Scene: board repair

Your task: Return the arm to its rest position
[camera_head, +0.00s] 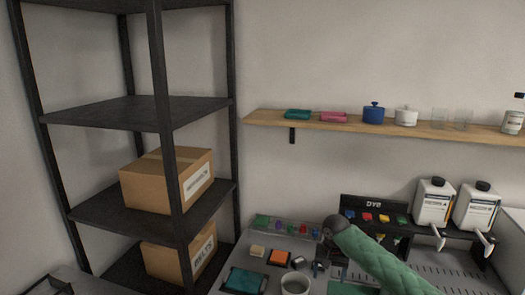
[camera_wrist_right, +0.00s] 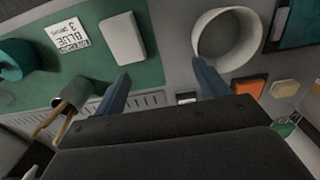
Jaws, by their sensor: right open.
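My right arm in its green quilted sleeve (camera_head: 380,262) reaches over the workbench from the lower right in the head view. Its dark gripper (camera_head: 320,267) hangs low over the bench. In the right wrist view the two blue-grey fingers (camera_wrist_right: 163,88) stand wide apart with nothing between them. A white round container (camera_wrist_right: 228,42) lies beyond the right finger; it also shows at the bottom of the head view (camera_head: 295,285). My left gripper does not show.
An orange block (camera_head: 279,257), a pale block (camera_head: 257,251) and a teal tray (camera_head: 245,281) lie left of the gripper. A rack with coloured pieces (camera_head: 375,216) and two white bottles (camera_head: 434,202) stand behind the arm. A dark shelving unit (camera_head: 165,110) stands left.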

